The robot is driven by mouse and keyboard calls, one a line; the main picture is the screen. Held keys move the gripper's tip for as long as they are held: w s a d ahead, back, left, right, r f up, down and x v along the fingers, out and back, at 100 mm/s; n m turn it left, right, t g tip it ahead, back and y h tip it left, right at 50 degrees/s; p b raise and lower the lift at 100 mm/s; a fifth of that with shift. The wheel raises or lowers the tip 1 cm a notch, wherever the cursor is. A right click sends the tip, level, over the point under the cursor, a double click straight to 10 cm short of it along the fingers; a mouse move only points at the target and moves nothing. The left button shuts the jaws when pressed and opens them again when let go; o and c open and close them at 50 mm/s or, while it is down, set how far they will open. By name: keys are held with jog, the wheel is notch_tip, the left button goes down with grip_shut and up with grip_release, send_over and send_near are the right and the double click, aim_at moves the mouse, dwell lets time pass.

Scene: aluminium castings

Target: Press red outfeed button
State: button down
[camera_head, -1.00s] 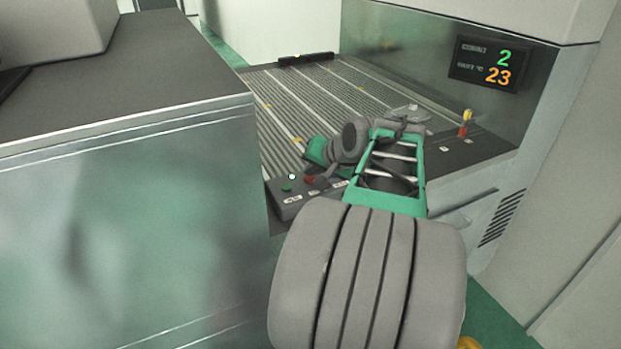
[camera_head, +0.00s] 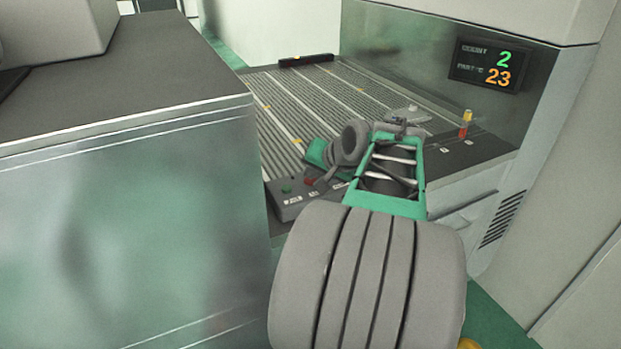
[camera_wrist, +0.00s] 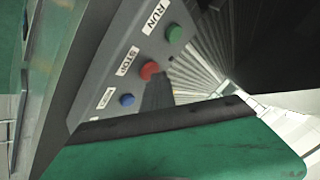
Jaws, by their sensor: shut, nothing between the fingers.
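The red button (camera_wrist: 150,70), labelled STOP, sits on a grey control panel (camera_wrist: 105,75) between a green button marked RUN (camera_wrist: 174,33) and a blue button (camera_wrist: 127,99). In the head view, the red button (camera_head: 310,181) is partly hidden by my gripper (camera_head: 323,179) at the panel's front edge. My gripper is shut and empty. In the wrist view its dark fingers (camera_wrist: 155,80) end right at the lower edge of the red button. I cannot tell whether they touch it or whether the button is pressed in.
A ribbed conveyor bed (camera_head: 290,95) lies behind the panel. A large metal cabinet (camera_head: 120,220) stands close on the left. A wall display (camera_head: 488,66) shows 2 and 23. A small red and yellow lamp (camera_head: 466,125) stands at the right of the bed.

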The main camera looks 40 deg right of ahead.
aim_at(312, 182)
jog(key=shift+r+p, duration=0.45)
jog(key=shift+r, duration=0.3)
notch_tip(312, 182, up, 5)
jog(key=p, duration=0.4)
dwell(0.4)
